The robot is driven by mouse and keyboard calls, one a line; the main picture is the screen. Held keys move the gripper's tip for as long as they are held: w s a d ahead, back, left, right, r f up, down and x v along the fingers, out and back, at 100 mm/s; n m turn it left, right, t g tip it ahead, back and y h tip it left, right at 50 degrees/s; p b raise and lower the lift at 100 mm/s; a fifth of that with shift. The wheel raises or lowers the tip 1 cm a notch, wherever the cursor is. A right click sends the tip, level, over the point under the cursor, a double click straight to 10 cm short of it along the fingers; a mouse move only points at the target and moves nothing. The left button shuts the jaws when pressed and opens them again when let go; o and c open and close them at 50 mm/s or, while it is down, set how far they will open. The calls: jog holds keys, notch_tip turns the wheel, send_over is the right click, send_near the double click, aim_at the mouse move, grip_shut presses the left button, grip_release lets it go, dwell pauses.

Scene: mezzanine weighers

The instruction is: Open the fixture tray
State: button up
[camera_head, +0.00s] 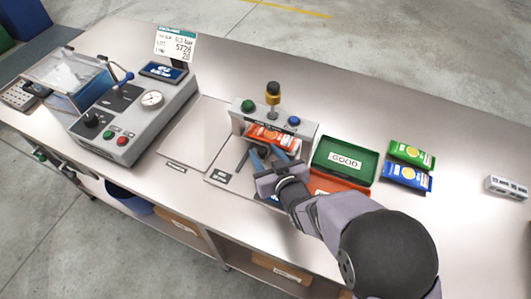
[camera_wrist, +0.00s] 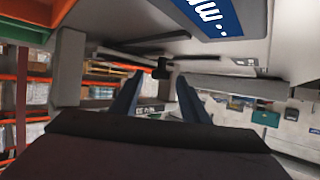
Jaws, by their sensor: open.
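The grey fixture (camera_head: 240,122) stands mid-bench with a green button, a blue button and a yellow-and-black knob on top. An orange packet (camera_head: 270,134) lies in its opening. A dark bar, seemingly the tray handle (camera_head: 242,160), shows at the front, partly hidden by my gripper. My gripper (camera_head: 265,155) is open in front of the fixture, its blue fingers pointing towards it. In the wrist view the fingers (camera_wrist: 160,92) are apart, and a grey bar with a dark piece (camera_wrist: 161,68) shows beyond the gap. I cannot tell whether they touch the handle.
Right of the fixture are a green GOOD tray (camera_head: 347,161), a red tray (camera_head: 326,184) partly behind my arm, and green and blue packets (camera_head: 409,176). A gauge console (camera_head: 130,125) stands left. A bare plate (camera_head: 197,135) lies between console and fixture. The right bench is mostly clear.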

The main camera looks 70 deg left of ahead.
grip_shut()
jog(key=s+d+b, duration=0.2)
jog(key=s+d, duration=0.5)
jog(key=shift+s+d+b, duration=0.35)
jog(key=shift+b, duration=0.05)
grip_release()
jog(key=shift+b+v, duration=0.7)
jog(key=shift+v, duration=2.95)
jog(key=shift+w, duration=0.1)
